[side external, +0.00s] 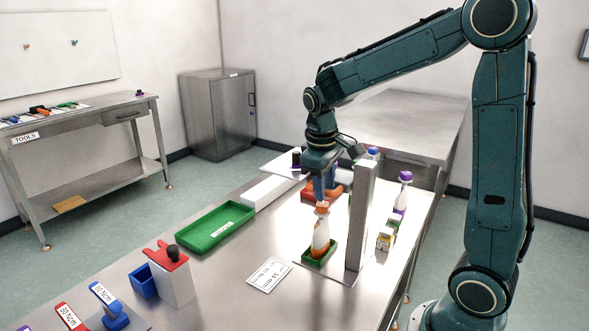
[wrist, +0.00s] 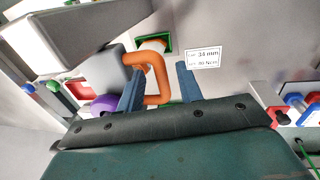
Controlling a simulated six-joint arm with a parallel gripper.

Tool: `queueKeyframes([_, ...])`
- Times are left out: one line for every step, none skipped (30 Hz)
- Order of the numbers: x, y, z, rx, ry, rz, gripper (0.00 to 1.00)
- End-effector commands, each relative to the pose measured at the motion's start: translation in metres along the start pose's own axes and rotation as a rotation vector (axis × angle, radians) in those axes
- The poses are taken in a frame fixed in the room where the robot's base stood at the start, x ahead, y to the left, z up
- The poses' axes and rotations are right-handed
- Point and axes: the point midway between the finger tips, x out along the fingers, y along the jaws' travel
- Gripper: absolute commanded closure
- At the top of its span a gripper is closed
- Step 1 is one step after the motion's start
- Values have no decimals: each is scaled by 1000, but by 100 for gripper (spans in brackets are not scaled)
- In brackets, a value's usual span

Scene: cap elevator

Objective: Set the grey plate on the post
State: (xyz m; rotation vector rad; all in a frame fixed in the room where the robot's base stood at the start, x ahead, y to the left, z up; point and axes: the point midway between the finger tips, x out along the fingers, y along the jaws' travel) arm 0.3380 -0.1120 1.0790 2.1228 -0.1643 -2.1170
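The grey post (side external: 358,225) stands upright on the metal bench; a large pale upright block (wrist: 70,40), likely the same post, fills the upper left of the wrist view. My gripper (side external: 325,195) hangs just left of the post's upper part. In the wrist view my gripper (wrist: 160,85) has its blue fingers apart, with an orange U-shaped handle (wrist: 155,75) between them, nearer the left finger. The handle joins a grey piece (wrist: 110,72), perhaps the grey plate; I cannot tell for certain.
An orange-capped bottle (side external: 320,235) stands in a small green tray (side external: 313,261) below my gripper. A purple-capped bottle (side external: 402,192) is right of the post. A long green tray (side external: 214,228), a white card (side external: 268,275) and a red-topped white box (side external: 172,280) lie left.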

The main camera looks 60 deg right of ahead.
Motion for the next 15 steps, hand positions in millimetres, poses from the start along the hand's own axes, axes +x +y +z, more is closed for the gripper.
queueKeyframes([0,0,0,0,0,0,64])
queueKeyframes([0,0,0,0,0,0,64])
queueKeyframes([0,0,0,0,-1,0,64])
queueKeyframes([0,0,0,0,-1,0,70])
queueKeyframes([0,0,0,0,-1,0,76])
queueKeyframes([0,0,0,0,-1,0,84])
queueKeyframes([0,0,0,0,-1,0,89])
queueKeyframes([0,0,0,0,-1,0,95])
queueKeyframes([0,0,0,0,-1,0,100])
queueKeyframes([0,0,0,-1,-1,0,100])
queueKeyframes([0,0,0,-1,-1,0,100])
queueKeyframes([0,0,0,-1,-1,0,100])
queueKeyframes([0,0,0,-1,-1,0,100])
queueKeyframes([0,0,0,-1,-1,0,100])
queueKeyframes([0,0,0,-1,-1,0,100])
